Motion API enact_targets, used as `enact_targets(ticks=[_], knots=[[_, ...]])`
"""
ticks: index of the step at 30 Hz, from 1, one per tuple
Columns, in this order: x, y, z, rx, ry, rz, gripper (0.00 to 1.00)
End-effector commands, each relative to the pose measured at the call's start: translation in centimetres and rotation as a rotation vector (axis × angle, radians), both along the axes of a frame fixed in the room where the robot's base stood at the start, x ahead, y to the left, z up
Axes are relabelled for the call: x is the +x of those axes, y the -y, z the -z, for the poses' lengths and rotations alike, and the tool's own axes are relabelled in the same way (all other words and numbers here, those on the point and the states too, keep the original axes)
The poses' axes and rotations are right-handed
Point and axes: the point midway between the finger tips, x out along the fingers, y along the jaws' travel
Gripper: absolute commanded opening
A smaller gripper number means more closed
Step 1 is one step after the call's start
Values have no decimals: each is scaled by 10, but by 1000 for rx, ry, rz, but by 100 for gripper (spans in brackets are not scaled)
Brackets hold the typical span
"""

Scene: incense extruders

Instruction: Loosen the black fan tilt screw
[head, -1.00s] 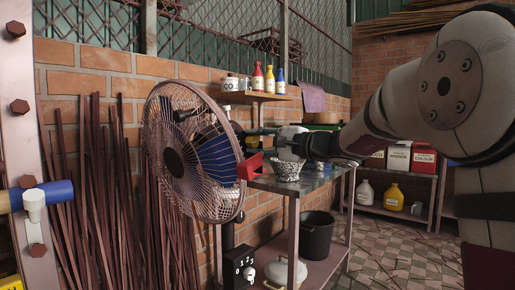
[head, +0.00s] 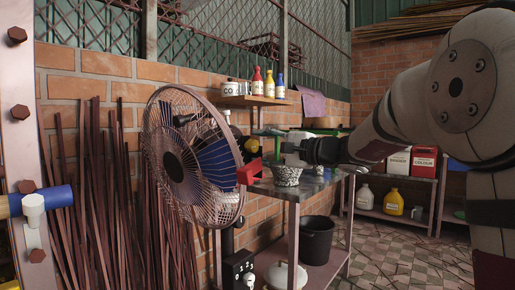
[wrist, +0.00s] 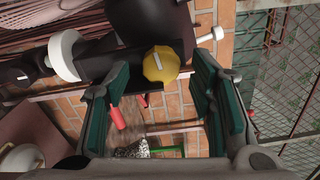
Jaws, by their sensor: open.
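The fan (head: 190,155) stands at centre left, its cage facing left. A yellow knob (head: 252,145) shows behind its cage. In the wrist view this yellow knob (wrist: 160,65) sits on a dark body, with a white knob (wrist: 66,55) left of it. A black round part with a white mark (wrist: 20,73) lies at the left edge; I cannot tell for sure that it is the tilt screw. My gripper (head: 290,149) is right of the fan's back. In the wrist view my gripper (wrist: 163,80) is open and empty, the yellow knob appearing beyond and between its fingers.
A metal table (head: 325,183) with a speckled bowl (head: 286,176) stands below my gripper. A red part (head: 249,172) juts beside the fan. Bottles stand on a wall shelf (head: 253,101). Thin rods (head: 100,190) lean at left. A black bucket (head: 316,240) is on the lower shelf.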

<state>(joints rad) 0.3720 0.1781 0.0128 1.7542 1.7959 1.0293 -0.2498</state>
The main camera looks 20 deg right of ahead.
Motion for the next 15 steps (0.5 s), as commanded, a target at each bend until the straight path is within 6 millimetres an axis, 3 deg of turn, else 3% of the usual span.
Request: enact_targets(ticks=[9, 15], knots=[[-53, 39, 0, 0, 0, 4, 50], [-74, 55, 0, -1, 0, 2, 50]])
